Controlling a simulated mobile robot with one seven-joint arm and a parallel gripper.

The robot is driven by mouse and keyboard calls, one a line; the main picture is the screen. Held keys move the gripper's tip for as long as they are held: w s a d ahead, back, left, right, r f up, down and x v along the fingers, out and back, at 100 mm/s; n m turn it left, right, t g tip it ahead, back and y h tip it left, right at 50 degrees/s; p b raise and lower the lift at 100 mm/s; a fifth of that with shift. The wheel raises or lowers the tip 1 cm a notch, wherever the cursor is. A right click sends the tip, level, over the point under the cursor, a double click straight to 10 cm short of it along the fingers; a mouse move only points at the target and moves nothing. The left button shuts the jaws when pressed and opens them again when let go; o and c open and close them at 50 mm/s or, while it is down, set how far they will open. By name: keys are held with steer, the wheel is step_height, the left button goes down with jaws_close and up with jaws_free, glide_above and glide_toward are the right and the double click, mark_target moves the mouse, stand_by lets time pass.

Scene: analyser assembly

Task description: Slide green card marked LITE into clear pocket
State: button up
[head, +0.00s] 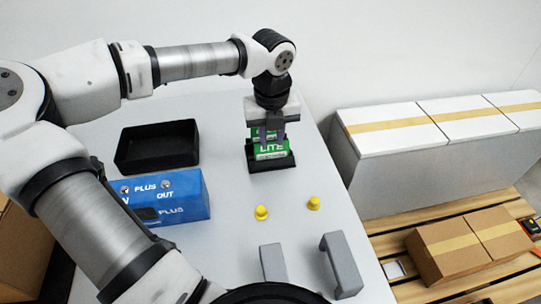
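The green card marked LITE (270,154) stands upright in a black holder (272,165) at the back right of the table. My gripper (271,135) points down over the card, with one finger in front of its upper part. The other finger is hidden, so I cannot tell whether the fingers are closed on the card. A blue box (185,203) marked PLUS, IN and OUT stands at the left, partly hidden by my arm. Its front bears a second PLUS label with a dark patch. I cannot make out a clear pocket.
A black open tray (157,146) lies behind the blue box. Two yellow knobs (261,212) (313,203) and two grey upright pieces (273,263) (341,265) stand at front right. The table (229,205) is clear between box and knobs. Cartons (466,245) stand beyond its right edge.

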mark_target(271, 151)
steer(key=f, duration=0.1)
steer(key=s+f, duration=0.1)
steer(key=f, duration=0.1)
steer(key=shift+s+g, duration=0.15)
steer(key=shift+g, duration=0.15)
steer(key=shift+d, duration=0.1)
jaws_close()
steer(key=shift+r, duration=0.2)
steer(key=shift+r+p, duration=0.55)
steer(key=shift+r, duration=0.35)
steer(key=shift+w+r+p, duration=0.3)
steer(key=shift+r+p, duration=0.25)
steer(key=shift+r, duration=0.4)
steer(key=shift+w+r+p, duration=0.3)
steer(key=shift+r+p, duration=0.2)
steer(key=shift+r, duration=0.4)
